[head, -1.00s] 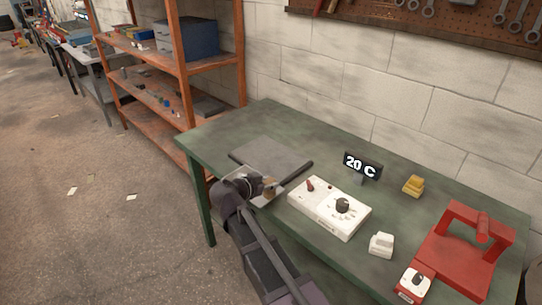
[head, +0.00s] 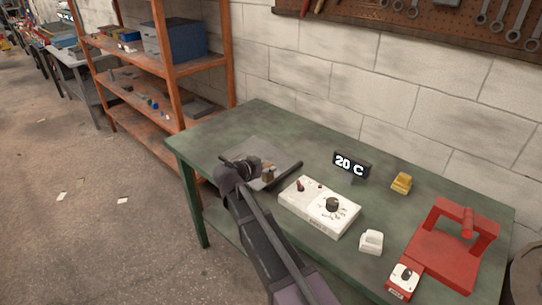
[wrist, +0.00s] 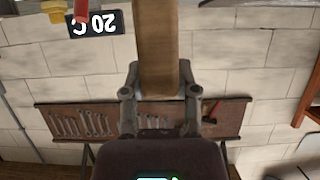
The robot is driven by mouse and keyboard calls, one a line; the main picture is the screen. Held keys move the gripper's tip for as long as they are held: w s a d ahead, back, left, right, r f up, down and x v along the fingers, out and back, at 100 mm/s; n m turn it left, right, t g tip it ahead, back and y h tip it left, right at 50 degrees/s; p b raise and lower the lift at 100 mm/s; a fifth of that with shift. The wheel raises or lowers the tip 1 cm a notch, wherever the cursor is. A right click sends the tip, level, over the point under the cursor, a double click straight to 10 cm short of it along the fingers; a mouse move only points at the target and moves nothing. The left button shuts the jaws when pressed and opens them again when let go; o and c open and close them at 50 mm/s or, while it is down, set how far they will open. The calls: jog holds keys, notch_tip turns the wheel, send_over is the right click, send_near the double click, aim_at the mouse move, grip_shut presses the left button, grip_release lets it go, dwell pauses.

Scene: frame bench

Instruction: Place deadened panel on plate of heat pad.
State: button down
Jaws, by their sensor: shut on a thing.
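My gripper (head: 262,172) is over the left part of the green bench, above a flat grey plate (head: 262,150) beside a white control box. In the wrist view my gripper (wrist: 160,88) is shut on a brown panel (wrist: 161,45), seen as a long strip between the fingers. The white box (head: 312,213) has a black knob and a red switch. A sign (head: 350,163) reads 20 C.
A dark bar (head: 286,174) lies between plate and box. A white block (head: 370,242), a yellow block (head: 401,183) and a red frame with a dial (head: 445,252) stand to the right. An orange shelf (head: 163,75) is at the back left. The bench's far left corner is clear.

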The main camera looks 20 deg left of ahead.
jog(key=w+a+f+b, duration=0.1)
jog(key=w+a, duration=0.1)
jog(key=w, duration=1.1)
jog(key=shift+w+a+f, duration=0.15)
jog(key=shift+w, duration=0.1)
jog(key=f+b, duration=0.2)
jog(key=w+f+b, duration=0.1)
jog(key=b, duration=0.1)
jog(key=shift+w+a+f, duration=0.1)
jog(key=shift+w+f, duration=0.05)
jog(key=shift+f, duration=0.2)
jog(key=shift+c, duration=1.8)
grip_release()
jog(key=shift+r, duration=0.1)
